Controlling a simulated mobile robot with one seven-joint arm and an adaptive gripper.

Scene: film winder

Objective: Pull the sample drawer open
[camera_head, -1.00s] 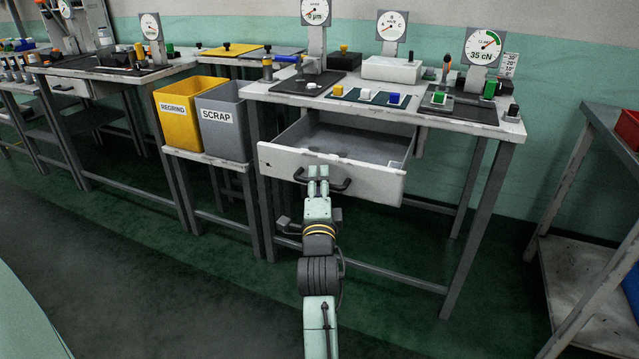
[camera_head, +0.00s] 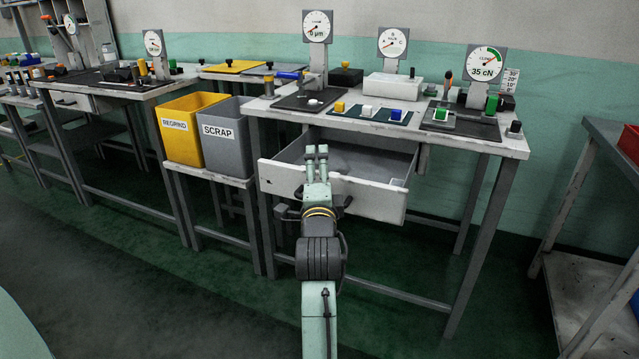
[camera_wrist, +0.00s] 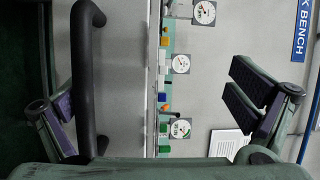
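The sample drawer (camera_head: 375,202) is white-fronted and stands pulled out beneath the bench top, its grey inside visible. Its black bar handle is partly hidden behind my gripper in the head view, with its right end (camera_head: 347,201) showing. In the wrist view the handle (camera_wrist: 84,75) runs up the left side, close to the left finger. My gripper (camera_head: 316,150) is in front of the drawer, its fingertips reaching above the front's top edge in the picture. In the wrist view my gripper (camera_wrist: 160,105) has its fingers wide apart, with nothing clamped between them.
The bench top (camera_head: 480,142) carries gauges, dark mats and small coloured blocks. A yellow bin (camera_head: 178,128) and a grey scrap bin (camera_head: 224,140) stand left of the drawer. A grey shelf unit (camera_head: 590,210) is at the right. The green floor in front is clear.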

